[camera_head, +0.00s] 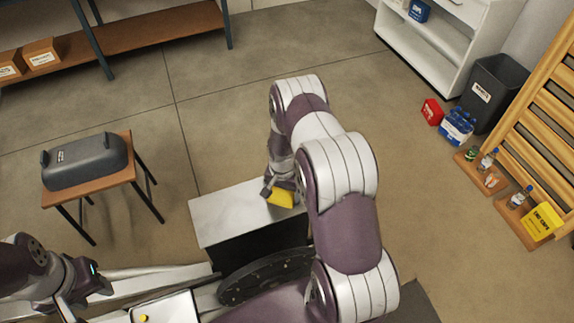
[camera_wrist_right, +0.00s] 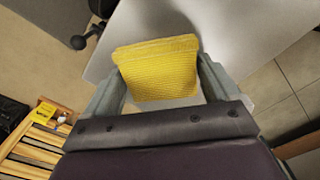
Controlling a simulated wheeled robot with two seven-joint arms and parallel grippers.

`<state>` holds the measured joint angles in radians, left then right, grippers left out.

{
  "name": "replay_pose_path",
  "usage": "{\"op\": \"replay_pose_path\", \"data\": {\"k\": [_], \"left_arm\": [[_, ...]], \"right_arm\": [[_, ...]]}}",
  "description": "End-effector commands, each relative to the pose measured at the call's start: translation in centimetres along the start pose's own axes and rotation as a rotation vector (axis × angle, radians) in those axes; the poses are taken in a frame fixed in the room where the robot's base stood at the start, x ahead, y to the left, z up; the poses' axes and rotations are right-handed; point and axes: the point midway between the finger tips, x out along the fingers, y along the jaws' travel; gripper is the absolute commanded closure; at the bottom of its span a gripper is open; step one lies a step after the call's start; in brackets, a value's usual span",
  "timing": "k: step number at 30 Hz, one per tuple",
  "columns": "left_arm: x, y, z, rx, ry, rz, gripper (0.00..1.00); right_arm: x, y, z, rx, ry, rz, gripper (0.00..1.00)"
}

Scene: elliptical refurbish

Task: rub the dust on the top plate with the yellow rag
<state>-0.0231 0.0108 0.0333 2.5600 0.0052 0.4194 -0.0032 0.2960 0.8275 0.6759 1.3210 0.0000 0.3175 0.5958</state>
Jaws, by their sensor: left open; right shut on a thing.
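The top plate (camera_head: 225,213) is a pale grey-white panel on a dark box, in the middle of the head view. It fills much of the upper right wrist view (camera_wrist_right: 245,45). The yellow rag (camera_head: 283,198) is at the plate's right part; in the right wrist view the rag (camera_wrist_right: 158,60) sits between both fingers. My right gripper (camera_head: 269,190) is shut on the rag, over the plate; whether the rag touches it I cannot tell. A grey patch shows on the plate, dust or shadow. My left gripper (camera_head: 92,282) is open, left of the plate.
A wooden stool (camera_head: 88,190) with a dark grey case (camera_head: 85,160) stands at left. A white shelf unit (camera_head: 428,55), a dark bin (camera_head: 490,95) and a wooden rack (camera_head: 545,110) line the right. The floor behind the plate is clear. My right arm hides part of the machine.

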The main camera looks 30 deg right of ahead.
Motion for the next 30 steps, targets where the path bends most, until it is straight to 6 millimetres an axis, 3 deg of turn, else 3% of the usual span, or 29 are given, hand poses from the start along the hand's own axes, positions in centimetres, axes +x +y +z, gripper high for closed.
{"op": "replay_pose_path", "data": {"k": [5,21,30], "left_arm": [[-1.4,0.0,-0.2,0.000,0.000,0.000,0.57],[-4.7,0.0,-0.6,0.000,0.000,0.000,0.57],[-5.2,0.0,-0.6,0.000,0.000,0.000,0.57]], "right_arm": [[-2.9,0.0,-0.2,-0.003,0.002,-0.002,0.39],[-7.6,-0.1,-0.7,-0.009,0.000,0.000,0.39],[-8.3,-0.1,-0.8,-0.011,0.000,0.000,0.39]]}}
